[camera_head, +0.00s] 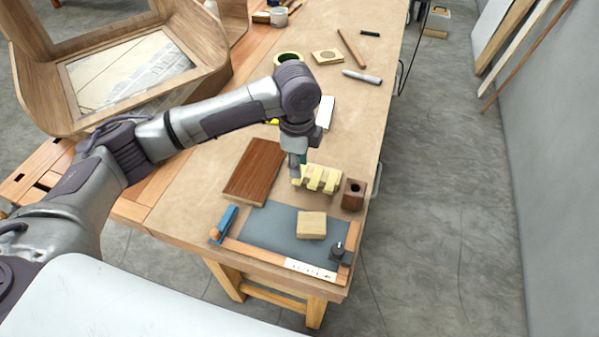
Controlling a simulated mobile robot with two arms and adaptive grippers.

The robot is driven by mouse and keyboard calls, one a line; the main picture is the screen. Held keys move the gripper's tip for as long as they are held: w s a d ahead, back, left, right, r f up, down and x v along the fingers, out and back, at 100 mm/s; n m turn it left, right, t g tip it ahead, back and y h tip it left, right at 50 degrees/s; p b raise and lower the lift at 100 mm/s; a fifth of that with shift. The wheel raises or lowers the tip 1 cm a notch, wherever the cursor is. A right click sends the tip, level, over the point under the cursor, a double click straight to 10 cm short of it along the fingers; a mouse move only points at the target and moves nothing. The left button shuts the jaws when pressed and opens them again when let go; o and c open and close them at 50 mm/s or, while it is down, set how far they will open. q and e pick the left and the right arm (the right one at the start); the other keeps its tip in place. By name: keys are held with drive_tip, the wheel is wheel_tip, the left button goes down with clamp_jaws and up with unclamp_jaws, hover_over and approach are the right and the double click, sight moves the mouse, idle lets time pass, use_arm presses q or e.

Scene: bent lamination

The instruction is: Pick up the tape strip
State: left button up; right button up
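Several pale yellow strips, which look like the tape strips (322,179), sit side by side on or over a dark-edged holder near the right edge of the workbench. My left gripper (296,178) points down at the left end of these strips, very close to them. Whether it touches a strip I cannot tell. Its fingers are small and partly hidden by my own wrist, so their opening does not show. My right gripper is not in view.
A brown wooden board (254,170) lies left of the strips. A dark wooden block with a hole (353,195) stands to the right. In front is a grey mat (268,222) with a light wood block (311,225). A bent wood frame (215,35) fills the back left.

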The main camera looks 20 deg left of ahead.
sight(297, 182)
use_arm(q)
drive_tip(key=shift+f, duration=0.3)
wheel_tip(297, 182, down, 5)
drive_tip(key=shift+s+a+r+p, duration=0.1)
drive_tip(key=shift+a+p, duration=0.05)
drive_tip(key=shift+p, duration=0.7)
drive_tip(key=shift+f, duration=0.2)
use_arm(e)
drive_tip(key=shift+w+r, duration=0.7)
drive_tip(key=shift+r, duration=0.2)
use_arm(q)
clamp_jaws()
